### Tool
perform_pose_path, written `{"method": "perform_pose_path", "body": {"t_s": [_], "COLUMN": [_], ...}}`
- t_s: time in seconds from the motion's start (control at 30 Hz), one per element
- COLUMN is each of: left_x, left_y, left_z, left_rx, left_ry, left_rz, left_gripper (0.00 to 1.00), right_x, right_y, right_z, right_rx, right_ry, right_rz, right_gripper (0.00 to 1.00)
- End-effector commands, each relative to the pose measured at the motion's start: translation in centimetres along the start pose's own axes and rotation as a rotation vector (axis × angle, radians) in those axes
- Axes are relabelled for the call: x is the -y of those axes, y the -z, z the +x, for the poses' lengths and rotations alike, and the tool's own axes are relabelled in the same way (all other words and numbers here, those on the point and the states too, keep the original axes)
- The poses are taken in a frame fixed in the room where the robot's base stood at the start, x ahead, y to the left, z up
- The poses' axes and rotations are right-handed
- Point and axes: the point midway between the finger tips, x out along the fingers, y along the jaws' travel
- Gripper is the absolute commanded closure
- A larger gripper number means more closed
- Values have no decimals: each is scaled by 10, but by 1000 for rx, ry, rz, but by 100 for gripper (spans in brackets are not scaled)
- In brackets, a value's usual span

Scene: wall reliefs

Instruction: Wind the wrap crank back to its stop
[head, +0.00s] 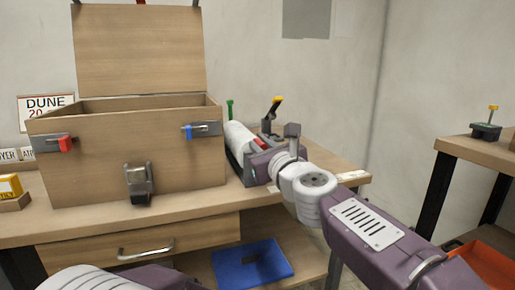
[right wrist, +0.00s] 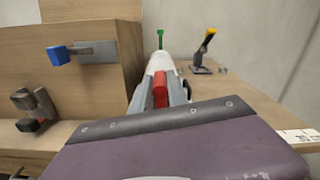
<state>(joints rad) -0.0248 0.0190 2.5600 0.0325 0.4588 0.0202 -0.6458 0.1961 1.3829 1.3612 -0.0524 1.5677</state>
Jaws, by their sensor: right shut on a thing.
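The wrap roll (head: 240,138) is a white cylinder lying in a dark holder on the bench, right of the wooden chest. A green post (head: 230,108) stands at its far end. My right gripper (head: 261,154) is at the roll's near end, its arm coming in from the right. In the right wrist view its grey fingers are shut on a red grip (right wrist: 160,92), apparently the wrap crank's handle. The crank's arm is hidden behind my fingers and wrist. White wrap (right wrist: 160,62) shows just beyond the grip. My left gripper is not in view; only part of my left arm shows.
The open wooden chest (head: 140,150) stands close on the left, with red and blue latch handles and a front hasp. A yellow-topped lever (head: 273,110) stands behind the roll. A blue mat (head: 252,264) lies below the bench. Another table (head: 470,150) is at right.

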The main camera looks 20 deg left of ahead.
Motion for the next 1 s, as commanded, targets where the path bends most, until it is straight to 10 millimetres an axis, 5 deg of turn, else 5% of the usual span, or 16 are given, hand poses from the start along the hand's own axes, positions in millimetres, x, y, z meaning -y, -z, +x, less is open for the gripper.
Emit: {"method": "perform_pose_path", "body": {"t_s": [0.63, 0.67, 0.73, 1.0], "left_x": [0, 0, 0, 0], "left_y": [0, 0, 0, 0], "left_z": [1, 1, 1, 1], "left_rx": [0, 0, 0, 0], "left_ry": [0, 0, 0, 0], "left_rz": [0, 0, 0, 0], "left_gripper": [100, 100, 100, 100], "right_x": [4, 4, 4, 3], "right_y": [5, 5, 5, 3], "right_z": [1, 1, 1, 0], "right_rx": [-8, -8, -7, -4], "right_ry": [6, 6, 5, 2], "right_rz": [46, 46, 46, 47], "right_gripper": [100, 78, 60, 60]}}
